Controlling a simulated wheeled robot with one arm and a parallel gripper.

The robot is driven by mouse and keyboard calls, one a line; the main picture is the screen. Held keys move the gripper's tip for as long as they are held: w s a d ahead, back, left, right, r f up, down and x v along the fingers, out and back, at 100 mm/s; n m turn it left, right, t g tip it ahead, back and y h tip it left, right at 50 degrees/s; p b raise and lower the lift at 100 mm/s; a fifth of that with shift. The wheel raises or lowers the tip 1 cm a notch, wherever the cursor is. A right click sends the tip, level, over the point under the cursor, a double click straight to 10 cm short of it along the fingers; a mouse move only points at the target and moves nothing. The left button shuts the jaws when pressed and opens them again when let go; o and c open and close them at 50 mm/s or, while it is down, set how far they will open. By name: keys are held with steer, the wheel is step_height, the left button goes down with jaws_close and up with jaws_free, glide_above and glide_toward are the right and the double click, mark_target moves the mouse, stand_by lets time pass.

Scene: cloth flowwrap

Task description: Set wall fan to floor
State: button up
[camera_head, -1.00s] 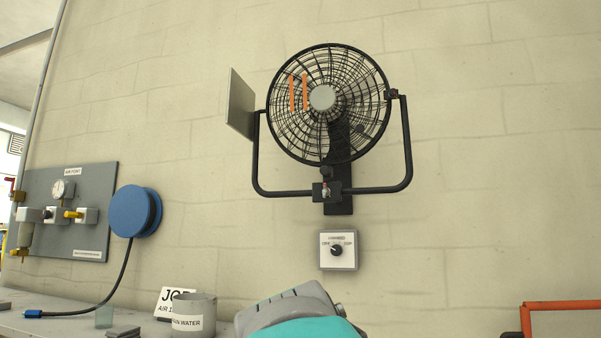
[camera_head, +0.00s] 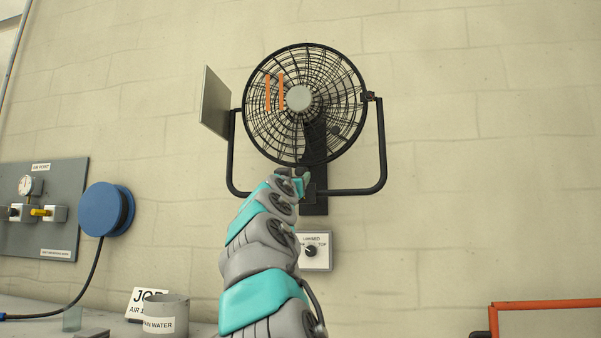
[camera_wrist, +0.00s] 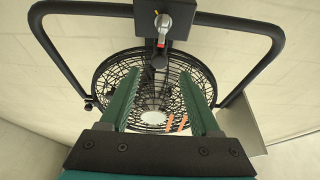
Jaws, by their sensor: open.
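The black wall fan (camera_head: 340,95) has a round wire cage, a grey hub and two orange strips on its grille. It hangs in a U-shaped yoke on a dark wall bracket (camera_head: 316,205). My gripper (camera_head: 293,178) is up at the lower middle of the yoke and hides part of it. In the wrist view the fan (camera_wrist: 110,72) appears upside down beyond my two green fingers. My gripper (camera_wrist: 160,80) is open with nothing between the fingers. A small lever with a red part (camera_wrist: 162,30) sits on the bracket block, beyond the fingertips. A white dial plate (camera_head: 318,258) is below, partly behind my arm.
A flat grey panel (camera_head: 215,103) stands at the fan's left side. A blue hose reel (camera_head: 107,210) and air panel (camera_head: 65,220) are on the left wall. A grey cup (camera_head: 166,315) is on the bench. An orange-edged frame (camera_head: 540,305) is lower right.

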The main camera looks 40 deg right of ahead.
mark_target(299, 173)
steer(key=shift+p+x, duration=2.2)
steer(key=shift+x, duration=1.05)
steer(key=shift+w+d+r+p, duration=0.2)
steer(key=shift+w+d+p, duration=0.05)
steer(key=shift+d+p, duration=0.15)
jaws_close()
